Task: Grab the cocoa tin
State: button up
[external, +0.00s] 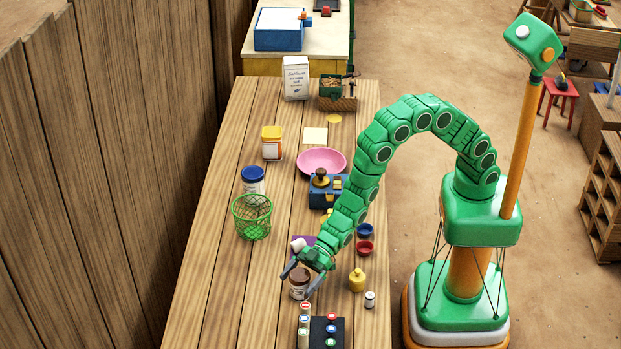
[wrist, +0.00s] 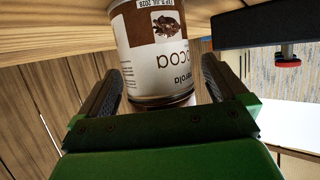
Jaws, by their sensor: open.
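The cocoa tin (external: 299,283) is a brown and white cylinder standing on the wooden table near its front end. In the wrist view the cocoa tin (wrist: 158,55) fills the upper middle, its label upside down with "cocoa" lettering and a date strip. My gripper (external: 302,285) is at the tin, reaching down over the table. In the wrist view my gripper (wrist: 165,90) is open, with one dark finger on each side of the tin. A gap shows on the right side; whether the left finger touches the tin I cannot tell.
A yellow bottle (external: 357,280) and a small can (external: 369,299) are to the right. A green wire basket (external: 252,217) and a pink bowl (external: 321,161) stand farther back. The table's left side is clear.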

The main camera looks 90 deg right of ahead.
aim_at(295, 279)
jog(key=c, duration=1.1)
jog(key=shift+r, duration=0.1)
jog(key=shift+r, duration=0.45)
notch_tip(295, 279, up, 2)
jog(key=shift+r, duration=0.15)
jog(key=s+d+r, duration=0.8)
jog(key=s+r, duration=0.1)
jog(key=s, duration=0.2)
jog(key=shift+s+r, duration=0.15)
jog(key=shift+r, duration=0.2)
